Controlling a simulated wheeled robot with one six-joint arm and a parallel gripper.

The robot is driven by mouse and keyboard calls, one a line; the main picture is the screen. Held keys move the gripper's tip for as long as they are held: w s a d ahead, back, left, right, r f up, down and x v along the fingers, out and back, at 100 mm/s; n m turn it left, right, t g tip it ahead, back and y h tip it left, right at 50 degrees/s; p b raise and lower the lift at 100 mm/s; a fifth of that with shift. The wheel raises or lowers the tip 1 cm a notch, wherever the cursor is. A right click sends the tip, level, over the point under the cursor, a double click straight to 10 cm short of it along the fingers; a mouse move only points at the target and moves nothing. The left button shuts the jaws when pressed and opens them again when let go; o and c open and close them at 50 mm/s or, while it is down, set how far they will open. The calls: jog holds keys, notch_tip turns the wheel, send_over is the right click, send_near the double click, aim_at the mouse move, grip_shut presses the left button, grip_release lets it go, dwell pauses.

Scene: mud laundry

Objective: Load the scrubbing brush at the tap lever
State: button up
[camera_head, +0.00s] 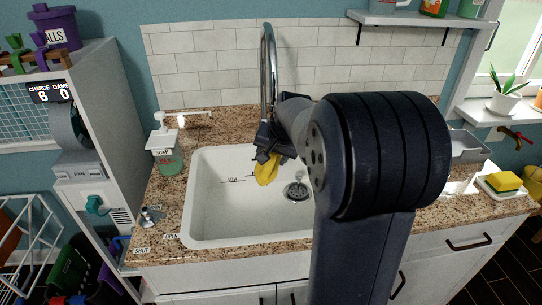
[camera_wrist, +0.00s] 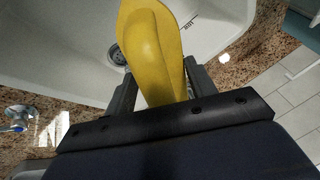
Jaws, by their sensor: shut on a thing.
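My gripper (camera_head: 268,150) is over the white sink and shut on a yellow tool (camera_head: 266,172), which I take to be the scrubbing brush. In the wrist view the yellow brush (camera_wrist: 152,45) is smooth and long, sits between both fingers of the gripper (camera_wrist: 153,92), and reaches out over the basin. No bristles show. The chrome tap lever (camera_head: 150,216) stands on the counter at the front left of the sink, between small SHUT and OPEN labels. A chrome fitting with a blue part (camera_wrist: 18,120) shows at the left of the wrist view, apart from the brush.
The sink (camera_head: 215,185) has a dark drain (camera_head: 297,191). A tall chrome spout (camera_head: 268,60) rises behind it. A soap bottle (camera_head: 166,152) stands at its left. A yellow sponge (camera_head: 503,182) lies on a dish at the right. My arm hides the basin's right part.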

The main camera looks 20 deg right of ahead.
jog(key=s+b, duration=0.2)
jog(key=s, duration=0.6)
jog(key=shift+d, duration=0.15)
dwell(1.0)
jog(key=shift+r, duration=0.1)
jog(key=s+r+p, duration=0.2)
jog(key=s+r, duration=0.2)
jog(key=s, duration=0.1)
jog(key=shift+p, duration=0.3)
dwell(0.3)
jog(key=shift+f, duration=0.1)
dwell(0.6)
